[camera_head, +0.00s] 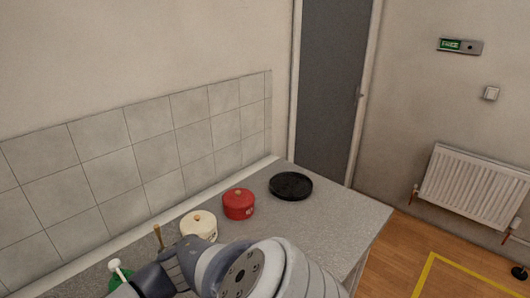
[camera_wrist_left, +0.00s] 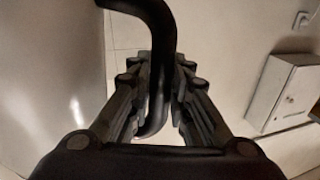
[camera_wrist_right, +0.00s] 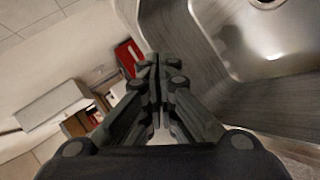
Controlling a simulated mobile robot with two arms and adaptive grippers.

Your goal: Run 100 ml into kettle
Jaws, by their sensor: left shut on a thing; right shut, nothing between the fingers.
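In the left wrist view, my left gripper (camera_wrist_left: 161,75) is shut on a black curved handle (camera_wrist_left: 154,22). The handle's upper end leaves the top of the picture and its lower bend shows between the fingers. A smooth pale surface (camera_wrist_left: 50,60) fills the left side; I cannot tell whether it is the kettle's body. In the right wrist view, my right gripper (camera_wrist_right: 153,68) is shut and empty, beside a metal sink (camera_wrist_right: 231,62). No tap shows clearly. A round black base or dish (camera_head: 291,186) lies on the counter in the head view.
On the counter (camera_head: 335,215) stand a red lidded pot (camera_head: 239,206) and a cream pot (camera_head: 199,228). A green item with a white knob (camera_head: 117,272) is at lower left. My arm covers the counter's near part. A tiled wall (camera_head: 155,140) runs behind.

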